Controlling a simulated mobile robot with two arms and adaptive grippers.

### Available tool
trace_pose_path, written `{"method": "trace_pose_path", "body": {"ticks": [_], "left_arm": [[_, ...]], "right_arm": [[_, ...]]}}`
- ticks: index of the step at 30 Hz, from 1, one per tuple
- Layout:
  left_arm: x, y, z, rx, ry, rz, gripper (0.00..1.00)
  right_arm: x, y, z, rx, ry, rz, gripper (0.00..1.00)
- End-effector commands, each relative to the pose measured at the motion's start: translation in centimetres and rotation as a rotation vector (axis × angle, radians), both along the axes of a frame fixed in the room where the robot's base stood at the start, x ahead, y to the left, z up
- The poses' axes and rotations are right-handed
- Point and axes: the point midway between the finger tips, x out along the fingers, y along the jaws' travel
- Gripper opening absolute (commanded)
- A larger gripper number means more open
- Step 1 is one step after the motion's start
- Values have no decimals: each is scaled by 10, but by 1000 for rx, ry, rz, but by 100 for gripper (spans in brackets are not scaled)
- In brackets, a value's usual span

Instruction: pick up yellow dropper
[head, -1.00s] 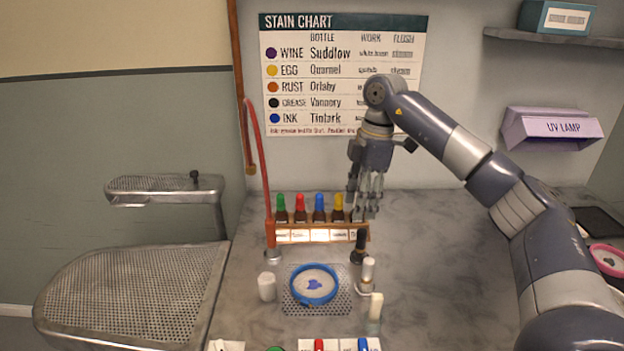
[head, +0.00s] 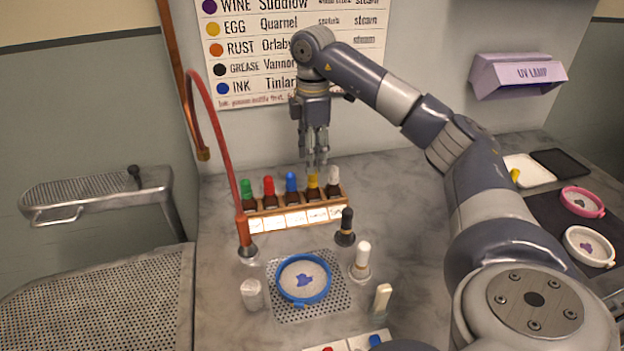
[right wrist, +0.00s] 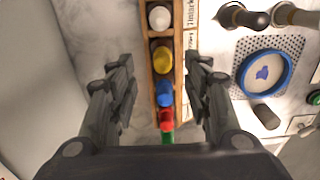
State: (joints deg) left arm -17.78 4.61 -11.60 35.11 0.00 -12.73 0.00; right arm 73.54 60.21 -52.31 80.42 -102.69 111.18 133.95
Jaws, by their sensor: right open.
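The yellow dropper (head: 313,188) is a yellow-capped dark bottle standing in a wooden rack (head: 262,226), between the blue and white droppers. My right gripper (head: 316,168) points down just above the yellow cap, with its fingertips close to it. In the right wrist view, the open fingers (right wrist: 160,72) lie on both sides of the rack, and the yellow cap (right wrist: 162,58) is between them near the tips. Nothing is held. Whether a finger touches the cap cannot be told. My left gripper is out of view.
The green (head: 246,190), red (head: 269,186), blue (head: 291,183) and white (head: 333,182) droppers share the rack. A red hose (head: 212,118) hangs at its left. A blue hoop (head: 304,279) lies on a perforated plate in front, with bottles and brushes around it.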

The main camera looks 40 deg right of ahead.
Motion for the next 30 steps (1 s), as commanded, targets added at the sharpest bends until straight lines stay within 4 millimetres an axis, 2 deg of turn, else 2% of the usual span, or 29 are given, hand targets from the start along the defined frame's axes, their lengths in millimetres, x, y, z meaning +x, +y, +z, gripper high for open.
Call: {"method": "trace_pose_path", "body": {"ticks": [3, 7, 12, 18, 24, 30], "left_arm": [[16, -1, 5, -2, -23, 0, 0], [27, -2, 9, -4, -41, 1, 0], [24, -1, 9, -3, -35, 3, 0], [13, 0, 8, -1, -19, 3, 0], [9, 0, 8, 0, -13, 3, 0], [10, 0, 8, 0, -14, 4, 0]], "right_arm": [[-2, 0, -15, -1, 6, 0, 45], [-3, 2, -36, -1, 5, 0, 45], [-3, 2, -50, 0, 4, 0, 45], [-2, 2, -50, 0, 2, 0, 45], [-2, 2, -50, 0, 2, 0, 11], [-2, 2, -50, 0, 1, 0, 10]]}}
